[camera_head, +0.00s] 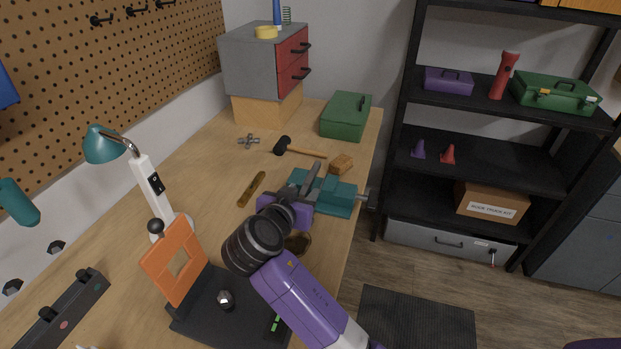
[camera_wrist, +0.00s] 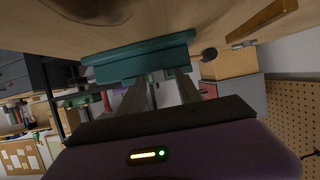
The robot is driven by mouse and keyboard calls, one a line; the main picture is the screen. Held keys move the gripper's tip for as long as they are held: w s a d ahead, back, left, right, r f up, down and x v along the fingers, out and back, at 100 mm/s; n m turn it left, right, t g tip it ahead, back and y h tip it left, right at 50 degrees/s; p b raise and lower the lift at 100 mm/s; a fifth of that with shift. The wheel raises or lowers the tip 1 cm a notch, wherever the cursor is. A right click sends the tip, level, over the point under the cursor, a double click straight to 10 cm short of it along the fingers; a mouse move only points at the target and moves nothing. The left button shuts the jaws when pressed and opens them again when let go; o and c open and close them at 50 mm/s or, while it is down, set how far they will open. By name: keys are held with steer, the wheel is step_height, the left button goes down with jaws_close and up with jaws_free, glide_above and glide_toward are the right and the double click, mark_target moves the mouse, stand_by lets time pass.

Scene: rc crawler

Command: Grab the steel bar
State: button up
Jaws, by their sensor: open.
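I cannot clearly make out a steel bar in either view. A teal vise (camera_head: 337,194) stands at the right edge of the workbench, and it spans the upper middle of the wrist view (camera_wrist: 140,57). My gripper (camera_head: 312,178) is at the left side of the vise, its grey fingers reaching toward the jaws. In the wrist view, the two fingers of my gripper (camera_wrist: 162,88) are apart, with no object plainly between them. The fingers overlap the vise in both views, so contact is unclear. My arm and wrist hide part of the bench in front.
On the workbench (camera_head: 210,200) are a yellow-brown strip (camera_head: 251,189), a mallet (camera_head: 284,146), a wooden block (camera_head: 341,164), a green box (camera_head: 346,116) and a teal lamp (camera_head: 104,145). An orange frame (camera_head: 172,262) stands near my wrist. A black shelf (camera_head: 480,190) stands right, across open floor.

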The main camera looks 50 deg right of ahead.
jaws_close()
steer(key=shift+r, duration=0.2)
